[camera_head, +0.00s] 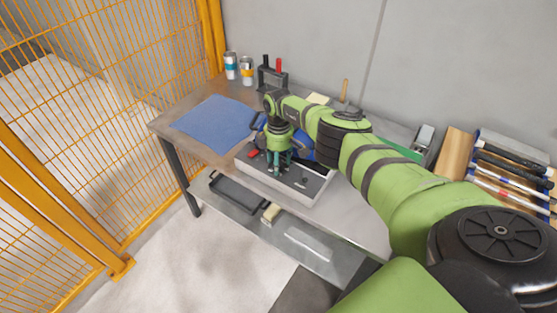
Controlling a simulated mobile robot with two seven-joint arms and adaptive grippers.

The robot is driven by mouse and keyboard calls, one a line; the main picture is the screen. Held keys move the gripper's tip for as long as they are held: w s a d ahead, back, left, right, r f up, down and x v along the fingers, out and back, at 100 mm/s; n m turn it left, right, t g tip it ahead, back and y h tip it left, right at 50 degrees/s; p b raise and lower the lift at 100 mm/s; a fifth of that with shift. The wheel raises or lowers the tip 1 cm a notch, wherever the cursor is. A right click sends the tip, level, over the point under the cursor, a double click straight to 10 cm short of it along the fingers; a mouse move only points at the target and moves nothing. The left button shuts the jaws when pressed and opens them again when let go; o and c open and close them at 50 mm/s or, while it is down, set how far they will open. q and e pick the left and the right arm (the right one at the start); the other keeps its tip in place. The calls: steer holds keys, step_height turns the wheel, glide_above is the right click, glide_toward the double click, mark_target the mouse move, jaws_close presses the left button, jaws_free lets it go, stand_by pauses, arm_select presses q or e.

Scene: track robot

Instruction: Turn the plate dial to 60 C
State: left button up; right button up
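A low grey box with a dark top panel (310,187) sits near the front edge of the workbench; it looks like the plate unit. Small details on its top are too small to read, and I cannot make out the dial or its setting. My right gripper (277,169) points down over the left part of this box, with its teal fingers close to the top. I cannot tell whether the fingers are open, shut or touching anything. The gripper and arm hide part of the box and a blue object behind them. My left gripper is out of view.
A blue cloth (214,122) lies on the left of the workbench (170,116). Two cans (246,72) and a black holder (273,76) stand at the back. A black tray (238,192) is on the lower shelf. Yellow mesh fencing (90,75) stands left.

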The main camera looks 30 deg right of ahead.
step_height(320, 180, up, 12)
steer(key=shift+w+d, duration=0.2)
steer(key=shift+d, duration=0.05)
stand_by(0.6)
